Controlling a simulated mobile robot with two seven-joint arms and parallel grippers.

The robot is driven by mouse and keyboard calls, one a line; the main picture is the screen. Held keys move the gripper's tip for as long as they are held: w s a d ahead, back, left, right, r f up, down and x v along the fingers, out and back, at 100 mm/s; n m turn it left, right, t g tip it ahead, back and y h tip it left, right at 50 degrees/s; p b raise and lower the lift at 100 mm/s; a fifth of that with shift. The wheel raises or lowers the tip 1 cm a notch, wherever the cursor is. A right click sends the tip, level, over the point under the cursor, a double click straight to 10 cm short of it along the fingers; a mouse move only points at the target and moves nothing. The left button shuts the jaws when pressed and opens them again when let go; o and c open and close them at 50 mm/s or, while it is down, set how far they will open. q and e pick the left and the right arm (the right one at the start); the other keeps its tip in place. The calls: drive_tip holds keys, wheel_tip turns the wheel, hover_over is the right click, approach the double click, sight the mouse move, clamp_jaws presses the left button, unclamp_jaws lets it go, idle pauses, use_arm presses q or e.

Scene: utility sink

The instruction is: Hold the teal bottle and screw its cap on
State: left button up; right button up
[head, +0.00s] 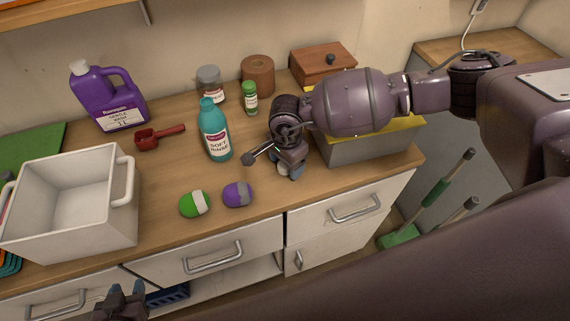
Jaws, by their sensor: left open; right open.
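The teal bottle (215,138), with a white label, stands upright on the wooden counter. Its narrow top is teal too; I cannot tell whether that is a cap resting on it or the neck. I see no separate loose teal cap. My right gripper (268,164) is open and low over the counter, just right of the bottle and apart from it. Nothing shows between its fingers. My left gripper (122,290) is open at the bottom edge, in front of the drawers and well away from the bottle; its lower part is cut off.
A white bin (75,245) and red scoop (148,140) are to the left. A purple jug (108,98), grey-lidded jar (210,84) and small green bottle (250,99) stand behind. Green (190,206) and purple (234,195) rounded items lie in front. A grey box (365,149) sits right.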

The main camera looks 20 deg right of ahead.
idle(0.3)
drive_tip(key=c, duration=1)
drive_tip(key=shift+o, duration=0.2)
wheel_tip(320, 180, up, 20)
drive_tip(key=shift+f+b, duration=0.1)
drive_tip(key=shift+b, duration=0.35)
